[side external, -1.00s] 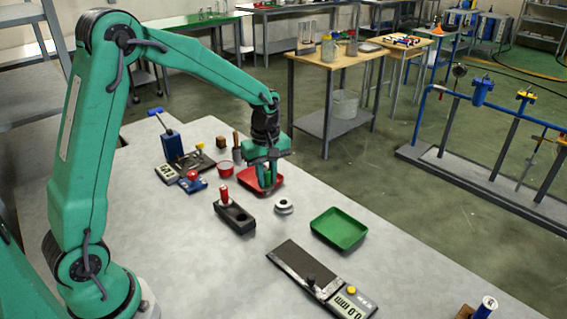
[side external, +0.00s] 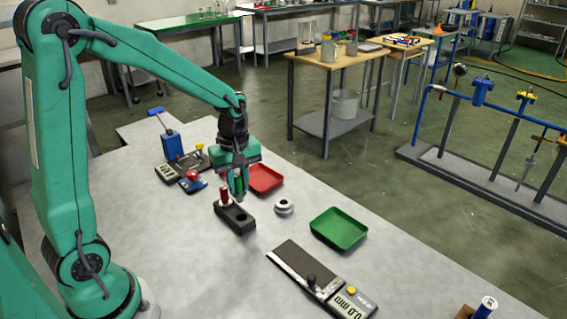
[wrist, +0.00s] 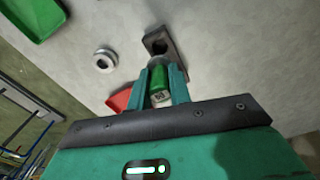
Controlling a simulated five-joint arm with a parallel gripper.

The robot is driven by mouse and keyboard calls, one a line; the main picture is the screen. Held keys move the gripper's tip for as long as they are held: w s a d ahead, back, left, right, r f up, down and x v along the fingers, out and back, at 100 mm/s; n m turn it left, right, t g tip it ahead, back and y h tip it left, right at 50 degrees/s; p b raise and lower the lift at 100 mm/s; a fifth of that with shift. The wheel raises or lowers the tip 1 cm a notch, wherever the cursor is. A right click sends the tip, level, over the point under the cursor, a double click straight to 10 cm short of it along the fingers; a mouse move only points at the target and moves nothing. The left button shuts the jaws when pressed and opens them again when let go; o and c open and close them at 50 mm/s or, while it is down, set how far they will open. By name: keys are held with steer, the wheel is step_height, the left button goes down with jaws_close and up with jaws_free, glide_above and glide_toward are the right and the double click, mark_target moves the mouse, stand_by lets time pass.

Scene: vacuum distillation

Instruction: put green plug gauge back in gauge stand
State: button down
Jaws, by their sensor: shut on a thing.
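The green plug gauge (wrist: 160,78) is between the fingers of my gripper (wrist: 160,82) in the wrist view. In the side view my gripper (side external: 238,190) is shut on the green gauge (side external: 238,186), above and just behind the gauge stand. The stand (side external: 236,221) is a dark block on the bench. A red-handled gauge (side external: 224,196) stands in its left end. In the wrist view the stand (wrist: 166,43) shows an empty round hole just beyond the green gauge. The red gauge is not visible there.
A red tray (side external: 265,176) lies behind the stand, close to my gripper. A grey ring (side external: 284,206) and a green tray (side external: 338,228) are to the right. Several small instruments stand to the left.

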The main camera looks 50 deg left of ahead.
mark_target(240, 200)
steer(key=shift+f, duration=2.65)
steer(key=shift+f, duration=1.3)
stand_by(1.8)
stand_by(0.4)
steer(key=c, duration=0.6)
jaws_free()
steer(key=shift+c, duration=0.2)
steer(key=shift+r, duration=0.15)
